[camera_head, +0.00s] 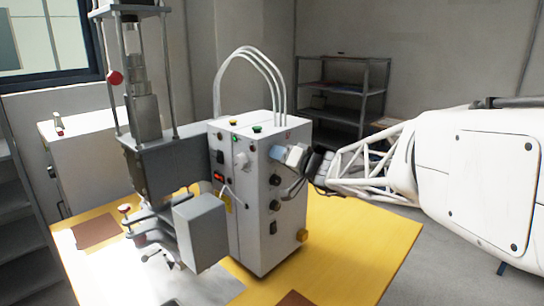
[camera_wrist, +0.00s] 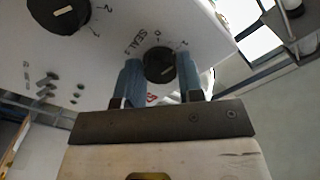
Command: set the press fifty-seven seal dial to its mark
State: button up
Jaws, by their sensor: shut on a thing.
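The seal dial (camera_wrist: 160,66) is a round black knob on the white face of the press control box (camera_head: 250,215). In the wrist view, the word SEAL is printed beside it, with small scale numbers around its rim. My gripper (camera_wrist: 161,78) has its two blue fingers on either side of this knob, shut on it. The knob's pointer and its set mark are not clear. In the head view, my gripper (camera_head: 284,154) reaches the box's right-hand face from the right, and the fingers hide the dial.
Another black dial (camera_wrist: 58,14) sits at the upper left of the wrist view. Below my gripper, the box has more black knobs (camera_head: 275,180) and a dark switch. The press (camera_head: 160,165) stands left of the box on a yellow table (camera_head: 350,250). A shelf rack (camera_head: 340,90) stands behind.

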jog(key=shift+n, duration=5.1)
jog(key=o, duration=0.9)
jog(key=shift+d, duration=0.1)
jog(key=shift+v, duration=3.8)
jog(key=shift+s, duration=0.1)
